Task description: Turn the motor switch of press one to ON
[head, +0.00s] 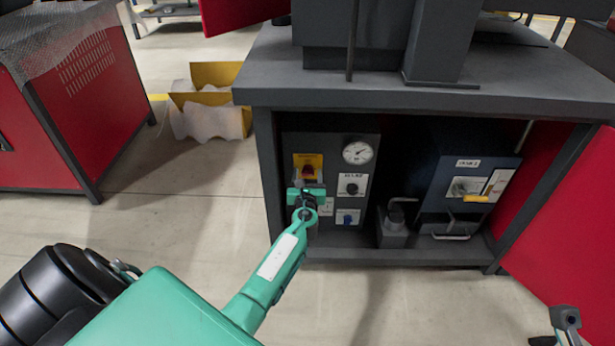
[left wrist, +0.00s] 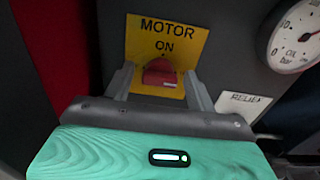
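The motor switch is a red knob (head: 308,171) on a yellow plate (head: 316,159) in the dark panel under the press table. In the left wrist view the knob (left wrist: 160,72) sits below the words MOTOR and ON on the yellow plate (left wrist: 188,44). My left gripper (head: 306,187) is in front of the panel. In the left wrist view its fingers (left wrist: 159,76) stand apart on either side of the knob, with gaps showing, so it looks open. The knob's exact turn is hard to tell. A grey part at the lower right (head: 566,320) appears to belong to my right arm.
A blue box (head: 434,178) stands to the right. The table top (head: 270,72) overhangs the panel. The floor in front is clear.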

